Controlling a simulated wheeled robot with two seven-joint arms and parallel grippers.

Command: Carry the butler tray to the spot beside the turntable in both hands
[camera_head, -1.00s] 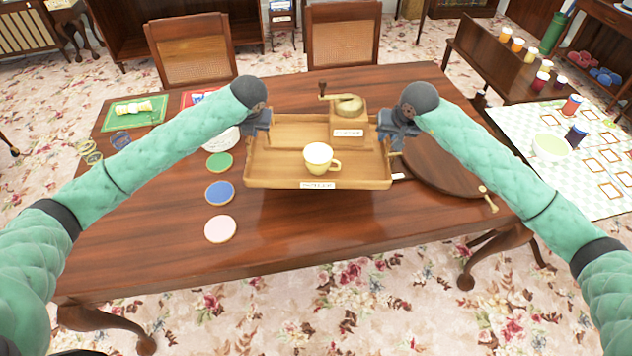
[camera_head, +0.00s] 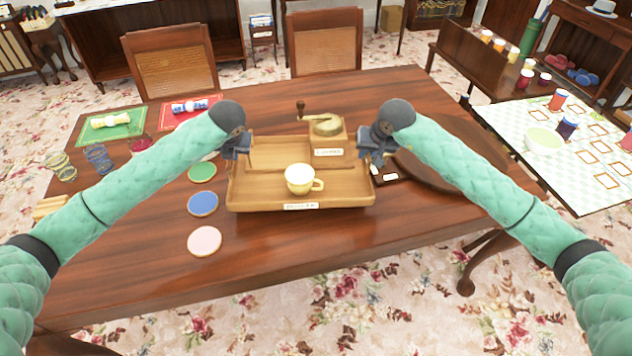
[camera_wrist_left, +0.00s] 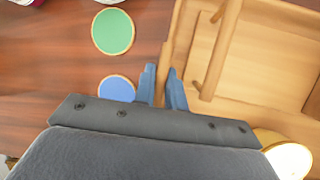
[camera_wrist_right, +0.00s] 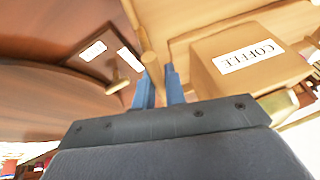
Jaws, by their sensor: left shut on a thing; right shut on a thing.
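The butler tray (camera_head: 246,192) is a light wooden tray with raised sides, level over the front middle of the table. It carries a cream cup (camera_head: 299,179) and a wooden grinder box (camera_head: 328,140) with a crank; its label reads COFFEE in the right wrist view. My left gripper (camera_head: 237,150) is shut on the tray's left side, and my right gripper (camera_head: 373,154) on its right side. I cannot tell whether the tray's underside touches the table. A round dark wooden board (camera_head: 428,174), likely the turntable, lies right of the tray, partly hidden by my right arm.
Glasses (camera_head: 98,158) and bundles on mats stand further left. A small labelled dark plate (camera_head: 388,174) lies right. The table's front is clear.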

